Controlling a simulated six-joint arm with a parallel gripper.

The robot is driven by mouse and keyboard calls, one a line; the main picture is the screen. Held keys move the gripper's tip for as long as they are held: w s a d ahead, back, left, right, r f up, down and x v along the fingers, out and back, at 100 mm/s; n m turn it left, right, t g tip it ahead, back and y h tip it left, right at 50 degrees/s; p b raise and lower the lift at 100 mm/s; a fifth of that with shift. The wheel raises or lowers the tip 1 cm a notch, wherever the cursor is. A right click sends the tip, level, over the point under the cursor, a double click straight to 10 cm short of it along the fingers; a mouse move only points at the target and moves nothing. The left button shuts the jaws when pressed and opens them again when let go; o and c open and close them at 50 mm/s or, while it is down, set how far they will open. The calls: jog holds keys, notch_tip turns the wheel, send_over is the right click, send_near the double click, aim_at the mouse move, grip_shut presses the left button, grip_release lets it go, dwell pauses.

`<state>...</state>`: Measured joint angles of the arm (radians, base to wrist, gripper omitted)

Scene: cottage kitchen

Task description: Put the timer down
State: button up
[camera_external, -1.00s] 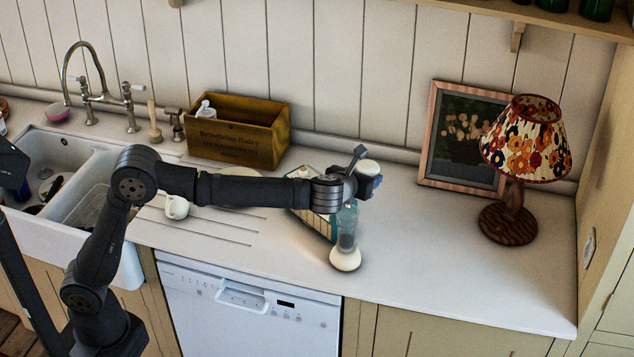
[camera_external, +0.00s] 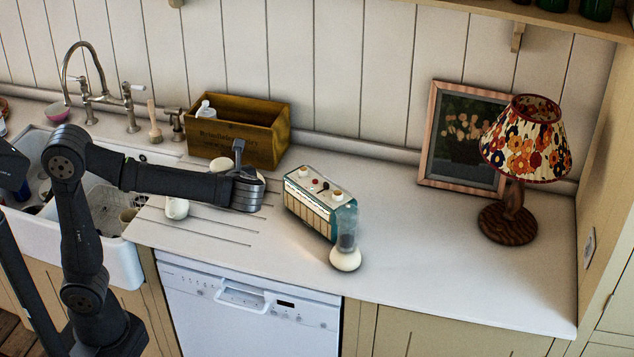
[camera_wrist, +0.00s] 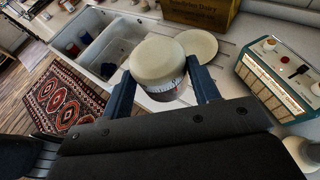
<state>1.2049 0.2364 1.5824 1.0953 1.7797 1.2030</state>
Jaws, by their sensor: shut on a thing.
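The timer (camera_wrist: 158,62) is a round cream knob above a pale band with printed scale marks. In the wrist view it sits between the two blue fingers of my gripper (camera_wrist: 163,82), which is shut on it. In the external view my gripper (camera_external: 243,172) is over the left part of the counter, in front of the wooden box; the timer is hard to tell apart from the pale shapes there. In the wrist view a round cream plate or lid (camera_wrist: 197,45) lies just beyond the timer. The gap beneath the timer cannot be judged.
A teal and cream radio-like box (camera_external: 318,203) stands right of my gripper, with a glass-topped cream object (camera_external: 345,258) before it. A wooden box (camera_external: 245,137) stands behind. A white cup (camera_external: 176,208) and sink (camera_external: 95,190) are left.

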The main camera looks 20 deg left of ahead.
notch_tip(320, 180, down, 16)
jog(key=w+a+f, duration=0.2)
jog(key=w, duration=0.1)
jog(key=w+a+f, duration=0.1)
jog(key=w+f, duration=0.2)
jog(key=w, duration=0.1)
jog(key=w+a+f, duration=0.2)
jog(key=w, duration=0.1)
jog(key=shift+w+a+f, duration=0.15)
jog(key=shift+a, duration=0.15)
jog(key=shift+f, duration=1.95)
jog(key=shift+f, duration=0.1)
jog(key=o, duration=1.2)
jog(key=v, duration=1.2)
